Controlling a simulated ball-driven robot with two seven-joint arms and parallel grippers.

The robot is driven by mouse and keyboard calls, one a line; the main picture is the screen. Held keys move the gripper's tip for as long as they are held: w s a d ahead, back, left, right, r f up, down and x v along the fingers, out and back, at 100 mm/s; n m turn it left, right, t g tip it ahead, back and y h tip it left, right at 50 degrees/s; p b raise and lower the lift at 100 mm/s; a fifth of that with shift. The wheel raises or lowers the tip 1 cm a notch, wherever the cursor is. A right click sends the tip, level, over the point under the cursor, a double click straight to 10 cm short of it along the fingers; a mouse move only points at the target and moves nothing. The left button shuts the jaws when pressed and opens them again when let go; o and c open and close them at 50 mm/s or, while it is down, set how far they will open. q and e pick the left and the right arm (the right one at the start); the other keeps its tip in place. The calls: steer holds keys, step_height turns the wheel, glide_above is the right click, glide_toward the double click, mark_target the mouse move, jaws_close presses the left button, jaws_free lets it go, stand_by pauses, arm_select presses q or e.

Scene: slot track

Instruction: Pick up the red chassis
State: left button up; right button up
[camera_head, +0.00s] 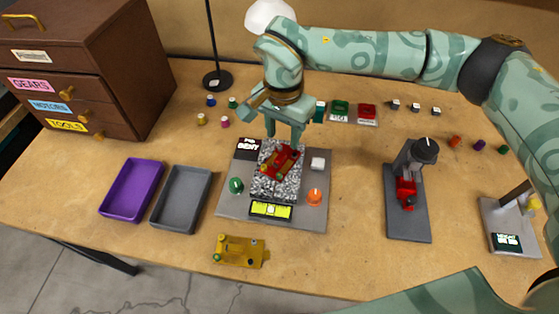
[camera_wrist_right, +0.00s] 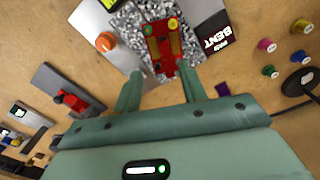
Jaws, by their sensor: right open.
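The red chassis (camera_head: 280,162) lies at a slant on the speckled grey gravel strip (camera_head: 267,190) of a grey board. In the right wrist view the chassis (camera_wrist_right: 165,42) shows with a yellow and a green round part at its outer end. My right gripper (camera_head: 285,137) is open and empty, fingers pointing down just above and behind the chassis. In the wrist view its two fingertips (camera_wrist_right: 161,78) stand apart, with the near end of the chassis just past the gap between them. I cannot tell the exact height. My left gripper is not in view.
Purple (camera_head: 132,190) and grey (camera_head: 181,198) trays are left; a yellow chassis (camera_head: 240,251) lies in front; a press (camera_head: 409,180) stands right.

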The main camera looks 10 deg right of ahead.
mark_target(280, 157)
step_height(280, 157, down, 3)
steer(key=shift+f, duration=0.2)
steer(key=f, duration=0.1)
steer(key=f+b, duration=0.1)
steer(key=f, duration=0.1)
steer(key=f+b, duration=0.1)
steer(key=f, duration=0.1)
steer(key=shift+w+a+f, duration=0.1)
steer(key=shift+w+a, duration=0.15)
steer(key=shift+w, duration=0.15)
jaws_close()
